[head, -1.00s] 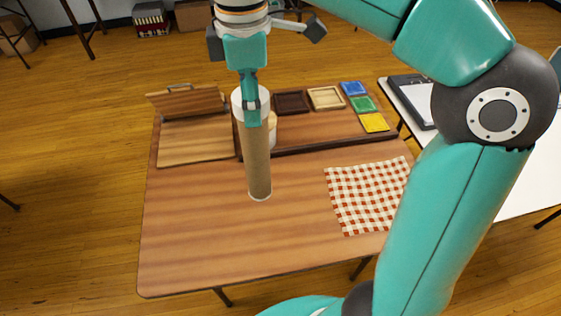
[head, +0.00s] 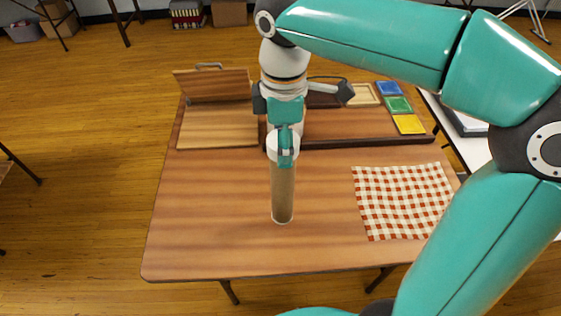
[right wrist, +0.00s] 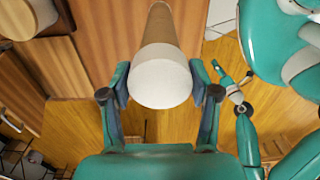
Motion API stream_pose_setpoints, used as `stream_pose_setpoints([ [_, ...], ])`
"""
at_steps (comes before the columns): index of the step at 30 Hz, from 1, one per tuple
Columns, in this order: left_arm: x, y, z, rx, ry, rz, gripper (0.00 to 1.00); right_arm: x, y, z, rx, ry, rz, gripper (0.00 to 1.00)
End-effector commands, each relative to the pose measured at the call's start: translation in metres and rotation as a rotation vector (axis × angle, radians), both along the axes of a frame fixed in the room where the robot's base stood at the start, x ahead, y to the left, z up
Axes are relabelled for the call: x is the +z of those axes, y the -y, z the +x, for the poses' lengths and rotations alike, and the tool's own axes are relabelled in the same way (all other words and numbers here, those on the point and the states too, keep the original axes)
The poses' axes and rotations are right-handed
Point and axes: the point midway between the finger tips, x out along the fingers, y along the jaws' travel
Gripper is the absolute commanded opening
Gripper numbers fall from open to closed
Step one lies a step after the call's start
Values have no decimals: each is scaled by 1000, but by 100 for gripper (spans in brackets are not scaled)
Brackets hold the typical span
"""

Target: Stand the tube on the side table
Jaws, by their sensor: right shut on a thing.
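The tube (head: 283,193) is a brown cardboard cylinder with a white cap at its top end. It is upright over the near middle of the wooden table (head: 210,235). I cannot tell if its lower end touches the wood. My right gripper (head: 285,152) is shut on the tube near its capped end. In the right wrist view the white cap (right wrist: 160,77) is between the two fingers, and the tube runs away toward the top. A white-topped table (head: 482,158), perhaps the side table, shows at the right, partly behind my right arm. My left gripper is not in the head view.
A red checked cloth (head: 400,205) lies right of the tube. Behind are a dark-edged wooden tray (head: 365,141), coloured square pieces (head: 398,104), and an open wooden case (head: 215,128). The table's front left is bare. My right arm covers the right side.

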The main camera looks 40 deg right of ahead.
Motion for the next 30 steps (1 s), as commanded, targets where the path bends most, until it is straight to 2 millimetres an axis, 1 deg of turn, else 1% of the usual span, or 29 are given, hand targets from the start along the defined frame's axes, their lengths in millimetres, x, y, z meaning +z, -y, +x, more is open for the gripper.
stream_pose_setpoints([
  [5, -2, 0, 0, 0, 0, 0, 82, -13, 0, 0, -1, -1, 0, 6],
  [9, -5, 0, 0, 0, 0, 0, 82, -33, 0, 0, -1, -2, 0, 6],
  [12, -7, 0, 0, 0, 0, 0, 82, -44, 0, 0, -1, -1, 0, 6],
  [24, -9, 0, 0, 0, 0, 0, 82, -50, 0, 0, 0, 0, 0, 6],
  [25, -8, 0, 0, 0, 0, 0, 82, -49, 0, 0, 0, 0, 0, 66],
  [29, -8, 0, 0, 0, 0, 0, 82, -49, 0, 0, 0, 0, 0, 87],
  [30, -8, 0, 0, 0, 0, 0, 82, -49, 0, 0, 0, 0, 0, 87],
])
